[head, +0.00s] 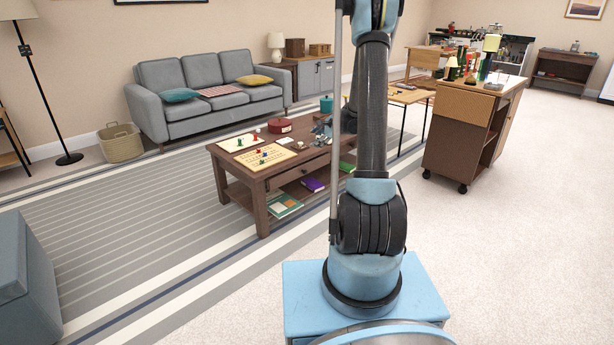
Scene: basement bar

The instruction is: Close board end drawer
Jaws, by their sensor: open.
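The dark wooden coffee table (225,152) stands left of my arm in the head view. Game boards (265,157) with small coloured pieces lie on its top at the left end. A drawer front (303,172) shows in the table's side under the top; the picture is too small to tell how far it is pulled out. My gripper (321,130) is small and partly hidden behind my arm, over or beside the right part of the tabletop. It is open, and I see nothing held in it. My arm hides part of the table's right end.
A red round box (280,125) sits on the table; books (284,205) lie on its lower shelf. A grey sofa (210,85) stands behind. A wheeled wooden cart (462,125) stands to the right. A blue-grey seat (25,280) is at lower left. The carpet at right is clear.

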